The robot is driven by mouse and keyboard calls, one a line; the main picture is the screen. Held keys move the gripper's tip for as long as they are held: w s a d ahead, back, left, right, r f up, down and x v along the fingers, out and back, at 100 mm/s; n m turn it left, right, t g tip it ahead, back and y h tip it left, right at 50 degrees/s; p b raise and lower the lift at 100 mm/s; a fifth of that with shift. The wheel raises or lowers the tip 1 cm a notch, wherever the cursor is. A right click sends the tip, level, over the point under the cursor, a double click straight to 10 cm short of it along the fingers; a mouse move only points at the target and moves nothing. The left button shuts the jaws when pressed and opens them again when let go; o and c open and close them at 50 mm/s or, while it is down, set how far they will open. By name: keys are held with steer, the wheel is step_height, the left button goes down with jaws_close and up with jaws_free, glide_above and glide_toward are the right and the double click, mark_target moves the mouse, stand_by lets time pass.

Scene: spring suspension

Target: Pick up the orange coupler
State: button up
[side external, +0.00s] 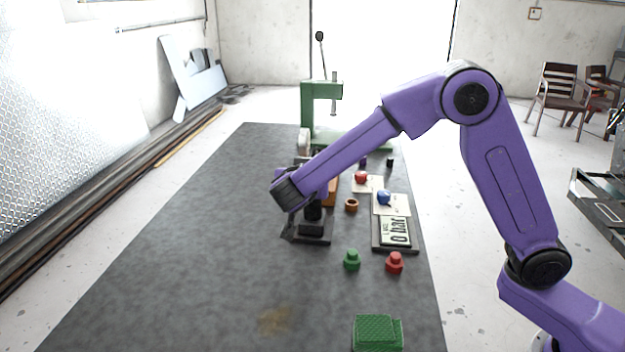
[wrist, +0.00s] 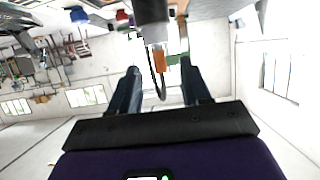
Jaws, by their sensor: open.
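In the wrist view a small orange piece (wrist: 158,60), which looks like the coupler, shows beyond and between my fingertips, just below a dark cylinder (wrist: 152,12). A thin black loop hangs beside it. My gripper (wrist: 160,80) is open, with its two dark fingers apart and nothing held between them. In the side view my wrist reaches down at a black stand (side external: 312,230), and its fingers are hard to tell from the dark parts there. An orange block (side external: 331,192) stands partly hidden behind my arm. I cannot tell whether it is the same orange piece.
A brown-orange ring (side external: 351,205), a blue knob (side external: 384,198) and a red knob (side external: 361,177) sit right of the stand. A gauge plate (side external: 395,231), green (side external: 352,261) and red (side external: 395,264) pieces are nearer. A green press (side external: 307,105) stands behind. The mat's left side is clear.

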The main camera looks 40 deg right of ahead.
steer(key=shift+x, duration=2.7)
steer(key=shift+d+r, duration=0.1)
steer(key=shift+r, duration=0.1)
jaws_close()
